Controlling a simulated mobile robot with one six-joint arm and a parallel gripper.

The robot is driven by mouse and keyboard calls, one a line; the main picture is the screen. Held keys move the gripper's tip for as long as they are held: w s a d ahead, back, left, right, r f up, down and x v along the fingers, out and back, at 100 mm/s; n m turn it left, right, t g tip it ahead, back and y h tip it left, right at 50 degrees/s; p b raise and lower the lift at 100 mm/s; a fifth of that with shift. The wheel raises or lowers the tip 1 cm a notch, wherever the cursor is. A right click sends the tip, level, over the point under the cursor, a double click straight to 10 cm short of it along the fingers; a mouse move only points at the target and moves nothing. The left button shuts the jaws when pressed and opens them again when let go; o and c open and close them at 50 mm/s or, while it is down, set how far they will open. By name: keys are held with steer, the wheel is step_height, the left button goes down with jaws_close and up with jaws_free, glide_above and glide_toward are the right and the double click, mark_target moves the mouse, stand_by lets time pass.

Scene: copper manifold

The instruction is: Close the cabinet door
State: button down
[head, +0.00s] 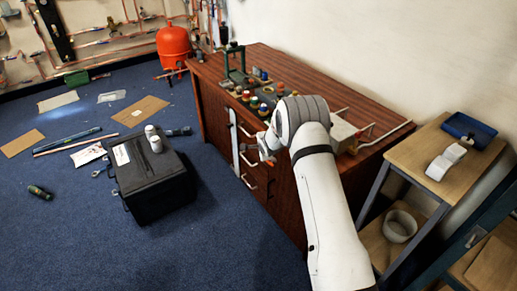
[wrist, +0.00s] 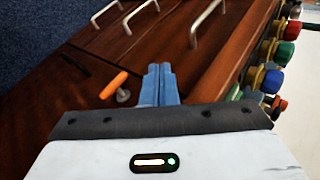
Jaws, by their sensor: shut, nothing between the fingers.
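The cabinet (head: 214,112) is a long reddish-brown wooden unit against the wall, with metal bar handles on its front. A pale upright strip (head: 235,142) shows on the front, left of my gripper; I cannot tell whether it is a door edge. My gripper (head: 264,150) is in front of the cabinet, just below its top edge. In the wrist view its pale blue fingers (wrist: 159,82) are together and empty, over the wooden front (wrist: 85,100). Several handles (wrist: 150,15) lie beyond them. How far the door stands open is unclear, and my arm hides the right part.
Coloured valves (head: 262,103) and fittings crowd the cabinet top. An orange-handled piece (wrist: 114,86) is left of my fingers in the wrist view. A black case (head: 152,185) stands on the blue floor. A wooden shelf unit (head: 415,150) is at the right.

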steer(key=shift+d, duration=0.15)
steer(key=s+a+r+b, duration=0.2)
steer(key=s+a+r, duration=0.45)
steer(key=a, duration=0.35)
steer(key=s+d+r+n+g+p, duration=0.1)
steer(key=s+d+r+n+p, duration=0.3)
steer(key=r, duration=0.8)
steer(key=s+d+r+n+g+p, duration=0.15)
steer(key=s+d+r+n, duration=0.4)
steer(key=s+r, duration=0.7)
steer(key=s+d+r+n+g+p, duration=0.1)
steer(key=s+d, duration=0.3)
steer(key=s, duration=0.5)
steer(key=s+d+r+n+g+h+p, duration=0.1)
steer(key=s+d+r+n+p, duration=0.1)
steer(key=s, duration=0.8)
steer(key=s+d+r+n+g+h+p, duration=0.1)
steer(key=s+d+r+n+g, duration=0.1)
steer(key=s+d, duration=0.4)
steer(key=s+n, duration=0.1)
steer(key=s, duration=0.2)
steer(key=shift+s+r, duration=0.25)
steer(key=shift+s, duration=0.05)
